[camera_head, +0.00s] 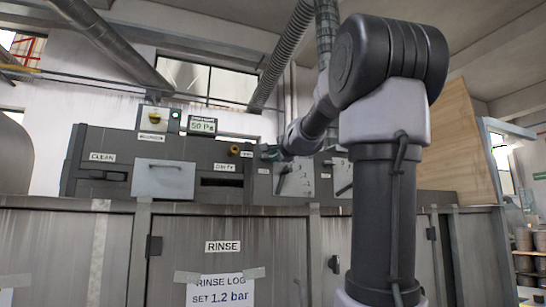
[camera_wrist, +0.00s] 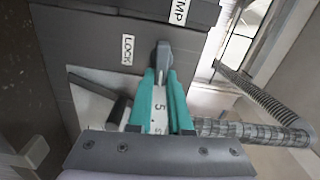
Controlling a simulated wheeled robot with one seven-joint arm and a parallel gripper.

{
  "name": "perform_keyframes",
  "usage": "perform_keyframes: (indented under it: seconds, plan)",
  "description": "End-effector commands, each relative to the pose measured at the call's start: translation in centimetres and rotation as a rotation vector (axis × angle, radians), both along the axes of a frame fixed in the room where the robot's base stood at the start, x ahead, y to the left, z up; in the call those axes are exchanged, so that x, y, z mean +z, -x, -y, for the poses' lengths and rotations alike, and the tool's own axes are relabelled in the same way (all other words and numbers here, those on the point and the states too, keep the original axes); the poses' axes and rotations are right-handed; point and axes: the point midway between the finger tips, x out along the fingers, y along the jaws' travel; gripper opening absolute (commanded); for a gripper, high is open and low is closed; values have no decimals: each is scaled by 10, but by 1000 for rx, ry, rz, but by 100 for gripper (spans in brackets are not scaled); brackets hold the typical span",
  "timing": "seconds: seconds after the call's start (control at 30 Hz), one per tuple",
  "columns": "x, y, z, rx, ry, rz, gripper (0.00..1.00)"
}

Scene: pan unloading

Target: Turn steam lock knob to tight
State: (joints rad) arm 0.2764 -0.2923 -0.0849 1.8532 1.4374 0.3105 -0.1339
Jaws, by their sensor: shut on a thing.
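The dark grey knob (camera_wrist: 165,54) sits on the grey panel beside a label reading LOCK (camera_wrist: 127,50) in the wrist view. My gripper (camera_wrist: 162,78) has two teal fingers, and their tips are closed around the near part of this knob. The far end of the knob shows beyond the tips. In the head view my gripper (camera_head: 268,153) is at the machine's upper panel, right of an orange knob (camera_head: 234,150). There the gripped knob is hidden or too small to make out. I cannot tell how far it is turned.
Slots labelled CLEAN (camera_head: 101,157) and DIRTY (camera_head: 225,168) are left. A ribbed hose (camera_wrist: 255,130) runs right of my fingers.

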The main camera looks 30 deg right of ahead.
Motion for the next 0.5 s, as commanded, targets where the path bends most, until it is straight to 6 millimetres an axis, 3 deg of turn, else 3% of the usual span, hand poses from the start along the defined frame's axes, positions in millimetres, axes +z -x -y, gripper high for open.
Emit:
perform_keyframes:
  seconds: [0.5]
  plan:
    - [-3,0,1,-1,-105,7,0]
